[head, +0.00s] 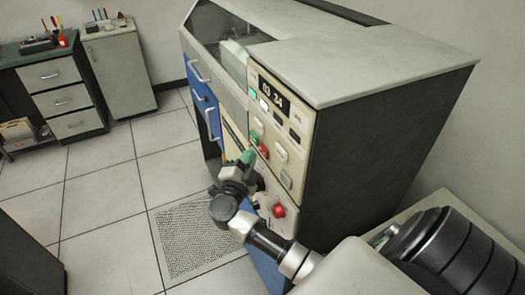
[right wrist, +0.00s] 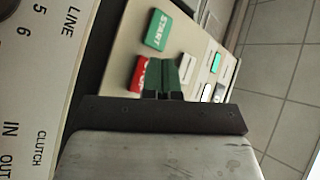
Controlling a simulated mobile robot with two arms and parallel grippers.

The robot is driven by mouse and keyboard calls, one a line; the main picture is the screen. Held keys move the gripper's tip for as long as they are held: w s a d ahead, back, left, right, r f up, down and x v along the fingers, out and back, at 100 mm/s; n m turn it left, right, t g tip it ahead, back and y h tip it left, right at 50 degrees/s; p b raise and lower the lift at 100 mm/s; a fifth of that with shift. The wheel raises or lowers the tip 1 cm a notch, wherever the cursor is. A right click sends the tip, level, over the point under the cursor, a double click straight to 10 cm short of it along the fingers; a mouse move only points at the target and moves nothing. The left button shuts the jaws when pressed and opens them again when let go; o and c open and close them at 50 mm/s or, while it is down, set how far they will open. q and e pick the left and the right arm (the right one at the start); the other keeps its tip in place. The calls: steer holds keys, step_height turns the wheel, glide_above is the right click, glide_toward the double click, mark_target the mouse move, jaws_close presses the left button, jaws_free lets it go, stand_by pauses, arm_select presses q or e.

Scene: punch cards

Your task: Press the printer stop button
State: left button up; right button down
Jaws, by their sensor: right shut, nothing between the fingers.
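The printer's stop button is a red block on the cream control panel. It shows in the head view (head: 263,151) and in the right wrist view (right wrist: 138,74), where its lettering is partly hidden behind my fingers. The green START button (right wrist: 158,30) sits beside it. My right gripper (head: 247,157) has its green-padded fingers together and empty. In the right wrist view the fingertips (right wrist: 170,66) overlap the edge of the red button; I cannot tell whether they touch it. My left gripper is not in view.
The printer cabinet (head: 345,160) has a grey top and dark side. A round red knob (head: 278,210) is lower on its front, near my right forearm. Blue drawers (head: 203,100) are to the left.

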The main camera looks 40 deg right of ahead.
steer(key=shift+d, duration=0.2)
steer(key=shift+d+p, duration=0.15)
steer(key=shift+p, duration=0.15)
steer(key=shift+s+d, duration=0.1)
steer(key=shift+s+d, duration=0.1)
steer(key=shift+d, duration=0.3)
stand_by(0.7)
steer(key=shift+a, duration=0.15)
steer(key=shift+w+a+p, duration=0.2)
steer(key=shift+a+p, duration=0.1)
steer(key=shift+a, duration=0.35)
steer(key=shift+w+a, duration=0.2)
steer(key=shift+a, duration=0.6)
steer(key=shift+w+a, duration=0.2)
steer(key=shift+a, duration=0.65)
steer(key=shift+w+a, duration=0.2)
steer(key=shift+a, duration=0.6)
